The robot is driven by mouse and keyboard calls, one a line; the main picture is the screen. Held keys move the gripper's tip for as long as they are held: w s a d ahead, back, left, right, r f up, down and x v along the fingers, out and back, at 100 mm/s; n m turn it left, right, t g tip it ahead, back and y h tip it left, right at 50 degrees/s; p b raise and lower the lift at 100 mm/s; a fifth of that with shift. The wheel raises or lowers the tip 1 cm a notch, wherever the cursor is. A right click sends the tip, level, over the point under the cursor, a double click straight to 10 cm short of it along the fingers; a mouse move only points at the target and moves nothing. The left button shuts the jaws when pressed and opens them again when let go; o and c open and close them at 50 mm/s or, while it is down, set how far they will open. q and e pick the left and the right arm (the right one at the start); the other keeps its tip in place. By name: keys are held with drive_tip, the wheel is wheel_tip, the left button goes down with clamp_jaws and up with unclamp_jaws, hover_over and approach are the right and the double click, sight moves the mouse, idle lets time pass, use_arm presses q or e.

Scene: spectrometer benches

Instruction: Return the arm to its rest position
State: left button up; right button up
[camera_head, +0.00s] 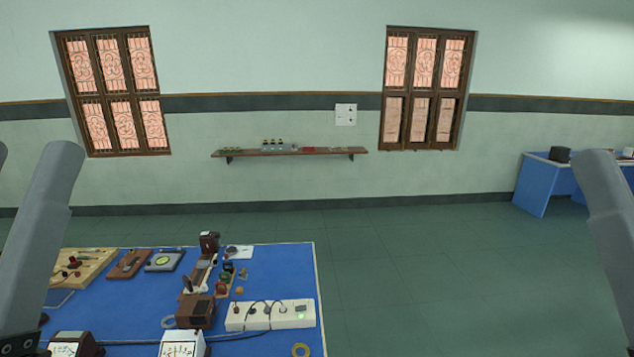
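My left arm comes in at the left edge as a grey link, and it hides the left part of the blue bench. A dark piece of that arm shows at the bottom left corner. My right arm comes in at the right edge as a grey link, over the floor and clear of the near bench. Neither gripper shows in this view, so whether they hold anything is hidden.
A blue bench (285,267) holds a white power strip (270,315), a brown box (196,312), a wooden board (97,262) and meters (183,344). A second blue bench (541,184) stands far right. A wall shelf (290,153) is at the back. The middle floor is clear.

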use_arm(q)
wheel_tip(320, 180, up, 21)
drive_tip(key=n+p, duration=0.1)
drive_tip(key=p, duration=2.1)
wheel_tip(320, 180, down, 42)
drive_tip(key=b, duration=4.3)
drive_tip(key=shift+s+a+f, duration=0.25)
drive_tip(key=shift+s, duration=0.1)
